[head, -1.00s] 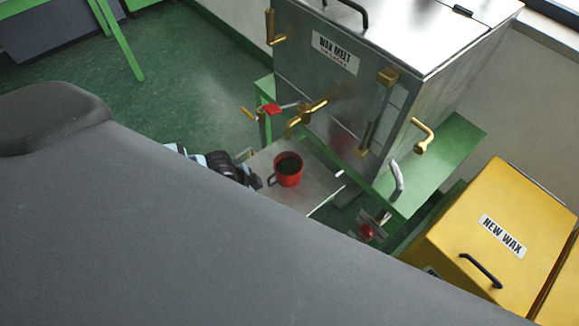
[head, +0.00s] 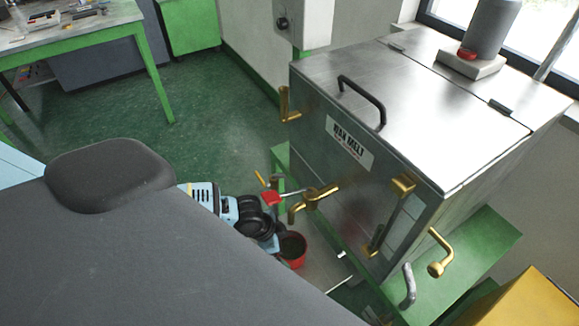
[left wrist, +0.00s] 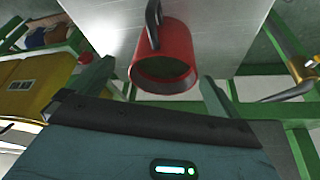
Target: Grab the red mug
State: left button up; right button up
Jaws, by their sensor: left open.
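The red mug (head: 293,252) stands on a small metal shelf (head: 322,266) below the brass tap of the wax melter. Something dark fills its inside. My left gripper (head: 277,238) is at the mug's left side in the head view, and it hides part of the mug's left side and handle. In the left wrist view the mug (left wrist: 165,62) is close in front of the gripper, its dark handle at the upper left. The gripper is open; I cannot tell whether a finger touches the mug. My right gripper is not in view.
The steel wax melter (head: 345,200) stands just behind and right of the mug. Its brass tap (head: 313,197) and a red-handled valve (head: 271,198) are close to my gripper. A yellow bin (head: 530,305) is at the lower right. The green floor at left is open.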

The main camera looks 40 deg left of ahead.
aim_at(297, 255)
pick_arm(q)
jog(key=shift+x, duration=1)
jog(key=shift+w+f, duration=0.25)
jog(key=shift+f, duration=0.2)
jog(key=shift+b+x, duration=0.55)
jog(key=shift+x, duration=1.5)
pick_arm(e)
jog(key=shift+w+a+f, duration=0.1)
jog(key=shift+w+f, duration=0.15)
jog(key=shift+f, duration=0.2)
pick_arm(q)
jog(key=shift+w+a, duration=0.1)
jog(key=shift+w, duration=0.05)
jog(key=c, duration=1.3)
jog(key=shift+o, duration=0.2)
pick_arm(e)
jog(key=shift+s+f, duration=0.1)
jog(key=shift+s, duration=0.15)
pick_arm(q)
jog(key=shift+r, duration=0.15)
